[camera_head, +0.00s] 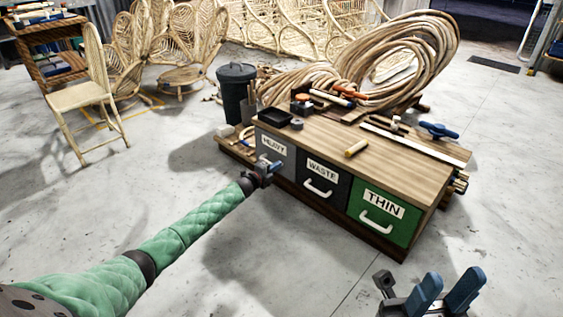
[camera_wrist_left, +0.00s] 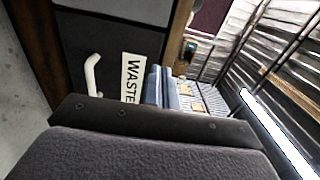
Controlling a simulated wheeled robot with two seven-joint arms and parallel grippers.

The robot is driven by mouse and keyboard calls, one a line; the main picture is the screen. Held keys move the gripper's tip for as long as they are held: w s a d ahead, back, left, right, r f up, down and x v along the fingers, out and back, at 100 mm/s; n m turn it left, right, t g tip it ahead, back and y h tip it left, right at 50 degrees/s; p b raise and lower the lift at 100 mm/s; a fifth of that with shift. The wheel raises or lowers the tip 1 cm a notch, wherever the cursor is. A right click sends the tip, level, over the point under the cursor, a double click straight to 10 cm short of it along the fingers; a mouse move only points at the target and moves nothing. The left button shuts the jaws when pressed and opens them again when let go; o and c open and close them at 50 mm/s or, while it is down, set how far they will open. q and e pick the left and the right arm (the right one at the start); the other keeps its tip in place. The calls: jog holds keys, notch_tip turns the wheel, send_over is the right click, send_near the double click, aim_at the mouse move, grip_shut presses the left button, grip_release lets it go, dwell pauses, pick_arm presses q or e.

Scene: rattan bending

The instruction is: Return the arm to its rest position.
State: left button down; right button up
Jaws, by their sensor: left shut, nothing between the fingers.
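My left arm reaches in from the left in a green sleeve. Its gripper (camera_head: 270,167) is shut and empty in front of the drawer bench, near the HEAVY drawer (camera_head: 273,151). In the left wrist view its blue fingers (camera_wrist_left: 163,88) are together, with the dark WASTE drawer (camera_wrist_left: 110,45) and its white handle beyond. I cannot tell whether it touches the bench. My right gripper (camera_head: 446,291) is at the bottom right, its two blue fingers apart with nothing seen between them.
The WASTE drawer and green THIN drawer (camera_head: 381,214) appear shut. Tools and a rattan coil (camera_head: 425,50) sit on or behind the bench top (camera_head: 325,145). A bin (camera_head: 237,90) and chairs (camera_head: 85,97) stand behind. Floor (camera_head: 70,215) around my left arm is clear.

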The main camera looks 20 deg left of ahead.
pick_arm(q)
jog(key=shift+s+a, duration=0.15)
jog(key=shift+s, duration=0.2)
